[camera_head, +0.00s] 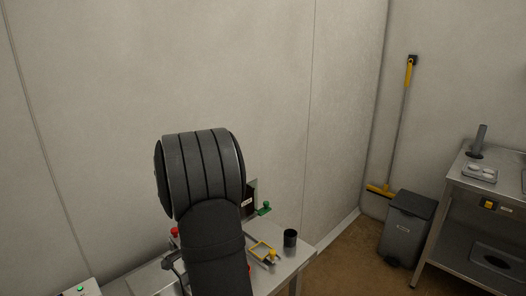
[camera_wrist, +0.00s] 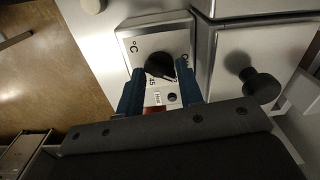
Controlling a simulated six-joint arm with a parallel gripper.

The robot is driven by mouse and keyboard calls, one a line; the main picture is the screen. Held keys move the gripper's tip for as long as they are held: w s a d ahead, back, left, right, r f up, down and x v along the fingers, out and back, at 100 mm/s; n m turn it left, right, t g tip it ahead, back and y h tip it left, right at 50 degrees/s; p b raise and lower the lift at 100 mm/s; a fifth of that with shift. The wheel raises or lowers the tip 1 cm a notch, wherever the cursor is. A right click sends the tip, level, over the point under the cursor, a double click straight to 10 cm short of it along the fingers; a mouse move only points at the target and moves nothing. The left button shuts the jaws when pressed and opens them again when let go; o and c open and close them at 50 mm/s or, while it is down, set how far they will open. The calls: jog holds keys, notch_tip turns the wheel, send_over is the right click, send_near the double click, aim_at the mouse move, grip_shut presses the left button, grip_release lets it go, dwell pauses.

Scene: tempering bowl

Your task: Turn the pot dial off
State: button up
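In the wrist view a black round dial (camera_wrist: 160,65) sits on a pale metal panel (camera_wrist: 144,44) marked "°C" and "45", with more small markings partly covered. My gripper (camera_wrist: 160,88) has two blue fingers, spread apart. One fingertip is at the dial's lower left and the other at its lower right. Nothing shows held between them. I cannot tell whether the fingers touch the dial. In the head view my arm hides the dial and the gripper.
A black knob (camera_wrist: 262,88) stands out from a metal box right of the panel. In the head view a metal table (camera_head: 293,262) holds a black cup (camera_head: 290,238), a yellow-handled item (camera_head: 264,251) and a green-handled part (camera_head: 264,208). A grey bin (camera_head: 406,228) stands at right.

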dwell(0.7)
jog(key=shift+r, duration=0.4)
notch_tip(320, 180, up, 16)
jog(key=n, duration=0.9)
jog(key=shift+n, duration=0.3)
notch_tip(320, 180, down, 17)
jog(key=shift+r, duration=0.1)
jog(key=shift+c, duration=0.4)
